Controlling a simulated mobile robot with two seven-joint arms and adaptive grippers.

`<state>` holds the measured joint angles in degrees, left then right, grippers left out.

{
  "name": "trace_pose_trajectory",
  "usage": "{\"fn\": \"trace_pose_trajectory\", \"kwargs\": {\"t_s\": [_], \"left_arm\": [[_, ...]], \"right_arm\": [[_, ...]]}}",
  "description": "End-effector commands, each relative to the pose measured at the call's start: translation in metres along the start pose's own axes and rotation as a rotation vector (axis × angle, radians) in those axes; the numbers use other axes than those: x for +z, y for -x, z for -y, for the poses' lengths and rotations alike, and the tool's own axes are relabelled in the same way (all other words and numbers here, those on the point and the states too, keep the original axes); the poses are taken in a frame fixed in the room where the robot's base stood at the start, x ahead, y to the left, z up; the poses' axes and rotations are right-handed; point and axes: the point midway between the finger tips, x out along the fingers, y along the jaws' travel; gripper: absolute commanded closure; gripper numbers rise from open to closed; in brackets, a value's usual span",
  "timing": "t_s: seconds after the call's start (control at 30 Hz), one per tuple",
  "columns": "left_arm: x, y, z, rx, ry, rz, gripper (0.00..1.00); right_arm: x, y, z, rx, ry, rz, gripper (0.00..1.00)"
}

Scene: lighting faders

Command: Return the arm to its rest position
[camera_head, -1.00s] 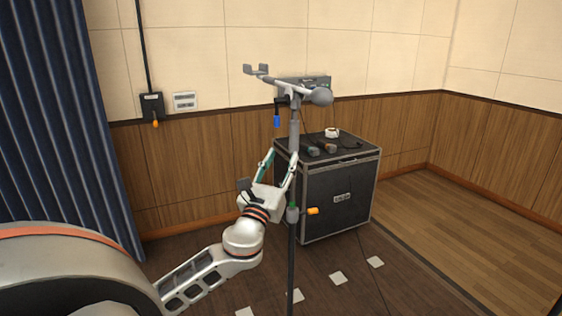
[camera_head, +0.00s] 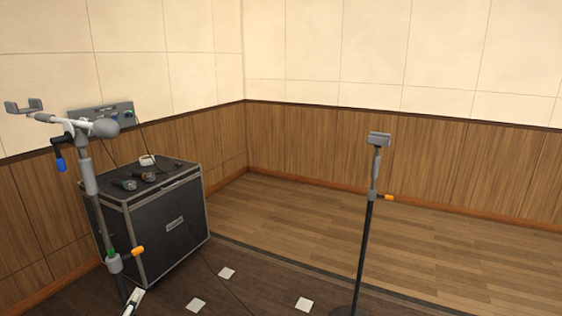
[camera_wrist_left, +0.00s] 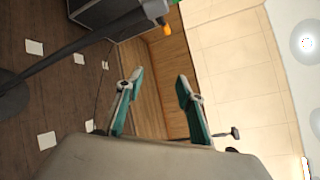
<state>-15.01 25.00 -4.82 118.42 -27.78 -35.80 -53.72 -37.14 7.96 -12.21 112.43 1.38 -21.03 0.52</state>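My left gripper shows in the left wrist view (camera_wrist_left: 160,80), with its two green-padded fingers apart and nothing between them. In the head view only a small pale piece of my left arm or gripper (camera_head: 132,302) shows at the bottom left, beside the lower pole of a microphone stand (camera_head: 90,180). Whether it touches the pole is unclear. A stand with an orange knob (camera_wrist_left: 163,8) also crosses the upper left of the wrist view, apart from the fingers. My right gripper is not in view.
A black equipment case (camera_head: 165,230) stands behind the microphone stand, with small items on top. A second stand (camera_head: 367,230) stands right of centre. White floor squares (camera_head: 303,304) lie between them. The wooden floor (camera_head: 300,220) behind is clear.

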Motion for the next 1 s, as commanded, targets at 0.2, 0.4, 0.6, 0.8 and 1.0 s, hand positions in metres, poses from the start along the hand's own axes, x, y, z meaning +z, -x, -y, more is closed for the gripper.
{"fn": "trace_pose_trajectory", "kwargs": {"t_s": [0.2, 0.4, 0.6, 0.8, 1.0], "left_arm": [[-0.121, 0.065, -0.076, 0.213, 0.649, -0.197, 0.62], [-0.216, 0.142, -0.117, 0.461, 1.265, -0.253, 0.62], [-0.267, 0.196, -0.130, 0.638, 1.675, -0.217, 0.62], [-0.278, 0.209, -0.132, 0.682, 1.782, -0.198, 0.62], [-0.277, 0.209, -0.132, 0.681, 1.778, -0.199, 0.62]], "right_arm": [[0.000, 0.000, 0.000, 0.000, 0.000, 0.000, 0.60], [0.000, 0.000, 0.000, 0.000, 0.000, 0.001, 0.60], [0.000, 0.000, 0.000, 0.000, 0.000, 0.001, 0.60], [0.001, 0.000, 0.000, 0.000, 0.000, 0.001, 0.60], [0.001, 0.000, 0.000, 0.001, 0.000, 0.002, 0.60]]}}
